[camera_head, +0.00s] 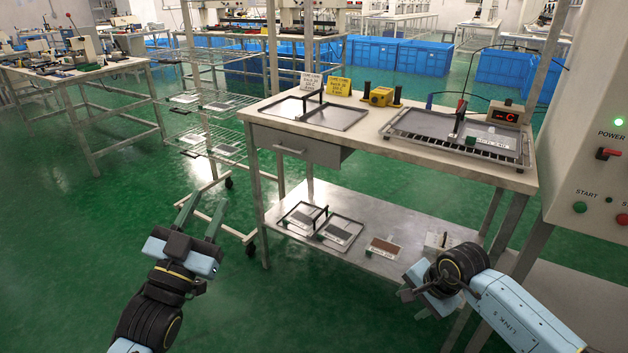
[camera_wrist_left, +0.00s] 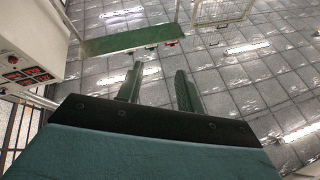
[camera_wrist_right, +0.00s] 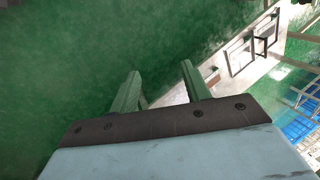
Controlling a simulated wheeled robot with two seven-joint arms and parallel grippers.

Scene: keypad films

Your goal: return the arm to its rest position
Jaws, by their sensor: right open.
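My left gripper (camera_head: 202,215) is raised over the green floor, left of the workbench, with its two fingers apart and nothing between them. Its spread fingers also show in the left wrist view (camera_wrist_left: 160,88). My right gripper (camera_head: 412,300) is low at the front right of the workbench, near its lower shelf; its fingers are partly hidden by its own wrist in the head view. In the right wrist view (camera_wrist_right: 160,90) its fingers are apart and empty, with green floor and the shelf beyond.
The workbench (camera_head: 400,160) carries a tray (camera_head: 315,113), a hot plate with a film frame (camera_head: 460,136) and a yellow block (camera_head: 381,96). Its lower shelf (camera_head: 360,205) holds frames and plates. A control cabinet (camera_head: 590,130) stands right. A wire rack (camera_head: 215,105) stands left. Open floor lies front left.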

